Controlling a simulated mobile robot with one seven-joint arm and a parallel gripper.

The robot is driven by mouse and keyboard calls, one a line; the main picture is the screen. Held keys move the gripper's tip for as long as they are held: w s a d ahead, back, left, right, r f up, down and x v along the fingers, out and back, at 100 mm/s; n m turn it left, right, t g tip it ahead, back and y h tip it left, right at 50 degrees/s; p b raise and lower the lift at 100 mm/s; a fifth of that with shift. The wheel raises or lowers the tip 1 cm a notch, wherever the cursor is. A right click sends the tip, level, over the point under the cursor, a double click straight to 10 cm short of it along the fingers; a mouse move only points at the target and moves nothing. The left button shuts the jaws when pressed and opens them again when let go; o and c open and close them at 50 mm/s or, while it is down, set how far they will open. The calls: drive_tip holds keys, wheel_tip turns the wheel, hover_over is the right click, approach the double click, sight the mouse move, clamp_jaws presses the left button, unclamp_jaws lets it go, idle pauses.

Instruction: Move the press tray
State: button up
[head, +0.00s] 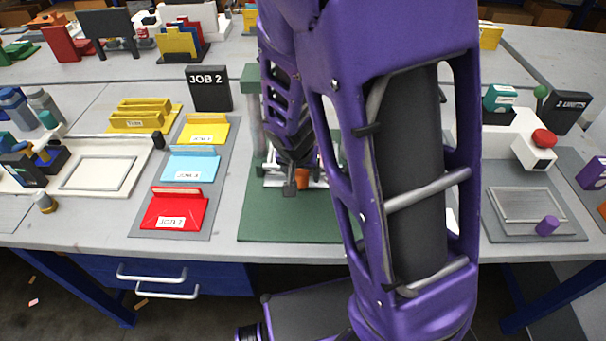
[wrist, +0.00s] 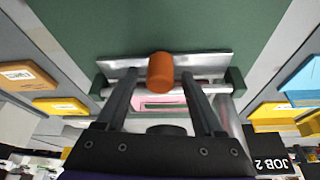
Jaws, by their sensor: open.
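The press tray (wrist: 110,75) is a silver metal plate with an orange cylindrical knob (wrist: 160,72) at its front middle. It sits at the green press, on the dark green base (head: 262,222). In the head view the tray (head: 273,181) and the orange knob (head: 302,179) show partly behind my arm. My gripper (wrist: 159,76) is open, with its two fingers apart on the left and right of the knob in the wrist view. I cannot tell whether they touch it. Something pink (wrist: 165,100) shows between the fingers, behind the knob. Much of the press is hidden by my arm.
Left of the base, red (head: 173,212), blue (head: 190,166) and yellow (head: 205,130) job trays stand on a grey mat near a JOB 2 sign (head: 208,88). A white machine with a red button (head: 543,138) stands at right. The green base in front of the tray is clear.

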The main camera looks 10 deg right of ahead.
drive_tip(key=shift+w+f, duration=0.1)
drive_tip(key=shift+f, duration=0.25)
clamp_jaws()
drive_tip(key=shift+d, duration=0.1)
idle(1.2)
